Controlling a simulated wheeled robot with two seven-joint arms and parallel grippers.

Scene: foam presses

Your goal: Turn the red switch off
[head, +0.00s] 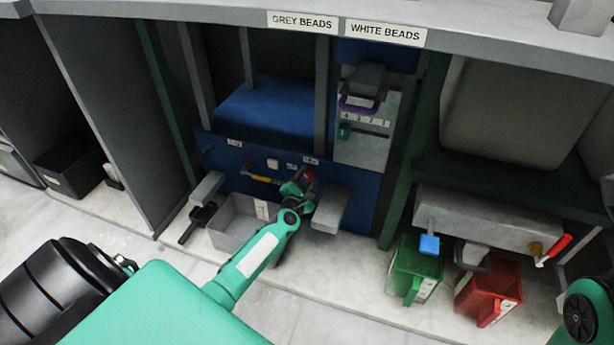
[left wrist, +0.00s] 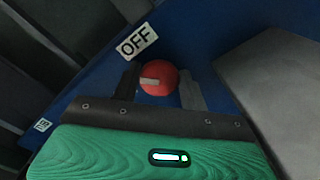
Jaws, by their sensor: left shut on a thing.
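The red switch (head: 309,175) is a round red knob on the blue front panel of the left press. In the left wrist view the knob (left wrist: 160,72) carries a short pale mark, and a white OFF label (left wrist: 137,41) sits just above and left of it. My left gripper (head: 301,186) is at the panel with its two dark fingers on either side of the knob, shut on it. In the head view the gripper hides part of the knob. My right gripper is out of view; only a piece of my right arm shows at the lower right.
A yellow-handled lever (head: 262,179) is on the panel left of the switch. A grey block (head: 331,208) juts out just right of it, and an open grey bin (head: 232,228) stands below. Green (head: 404,262) and red (head: 487,283) containers stand on the floor to the right.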

